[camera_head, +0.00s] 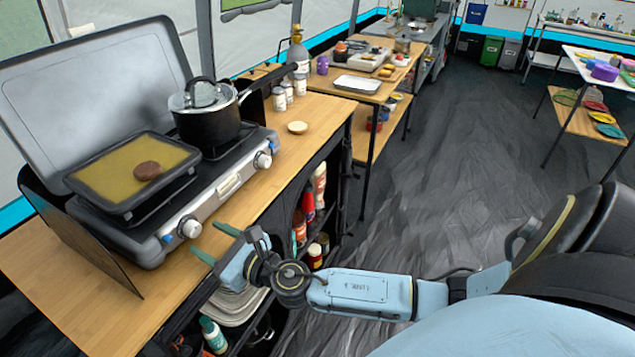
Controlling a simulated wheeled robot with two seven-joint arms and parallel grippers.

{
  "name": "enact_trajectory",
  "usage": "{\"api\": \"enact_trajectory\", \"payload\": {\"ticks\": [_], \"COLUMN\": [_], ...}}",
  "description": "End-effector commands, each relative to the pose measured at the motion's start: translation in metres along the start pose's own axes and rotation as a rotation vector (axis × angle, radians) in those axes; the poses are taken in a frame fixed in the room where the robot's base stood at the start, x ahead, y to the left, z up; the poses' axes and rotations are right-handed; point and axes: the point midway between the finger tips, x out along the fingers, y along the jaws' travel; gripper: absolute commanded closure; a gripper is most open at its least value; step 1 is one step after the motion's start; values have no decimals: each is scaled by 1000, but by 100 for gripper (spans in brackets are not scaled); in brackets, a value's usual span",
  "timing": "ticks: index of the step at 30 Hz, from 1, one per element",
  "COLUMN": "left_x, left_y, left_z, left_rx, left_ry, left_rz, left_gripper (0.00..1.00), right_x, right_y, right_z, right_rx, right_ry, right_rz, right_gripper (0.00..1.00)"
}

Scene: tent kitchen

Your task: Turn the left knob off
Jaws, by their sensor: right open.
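The left knob (190,227) is a white and silver dial on the front panel of the grey camping stove (150,249). The right knob (262,160) is farther along the same panel. My right gripper (209,241) is in front of the stove's left end, just right of the left knob. Its two dark green fingers are spread apart and point toward the knob, with nothing between them. I cannot tell whether a fingertip touches the knob. My left gripper is not in view.
A pan (107,168) with a brown patty (147,171) sits on the left burner, and a lidded black pot (208,122) on the right. Shelves of bottles (309,205) lie below the wooden counter (60,283).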

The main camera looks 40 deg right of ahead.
Motion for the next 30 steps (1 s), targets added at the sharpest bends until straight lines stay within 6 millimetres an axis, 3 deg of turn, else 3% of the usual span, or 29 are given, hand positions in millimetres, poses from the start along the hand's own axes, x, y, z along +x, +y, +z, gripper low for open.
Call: {"api": "enact_trajectory", "payload": {"ticks": [16,30], "left_x": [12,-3], "left_y": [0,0], "left_z": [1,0], "left_rx": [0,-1], "left_ry": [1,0], "left_rz": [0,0], "left_gripper": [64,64], "right_x": [-112,-114], "right_y": [1,-28], "right_z": [-1,-90], "right_rx": [8,417], "right_ry": [2,220], "right_rz": [2,-144], "right_gripper": [49,49]}}
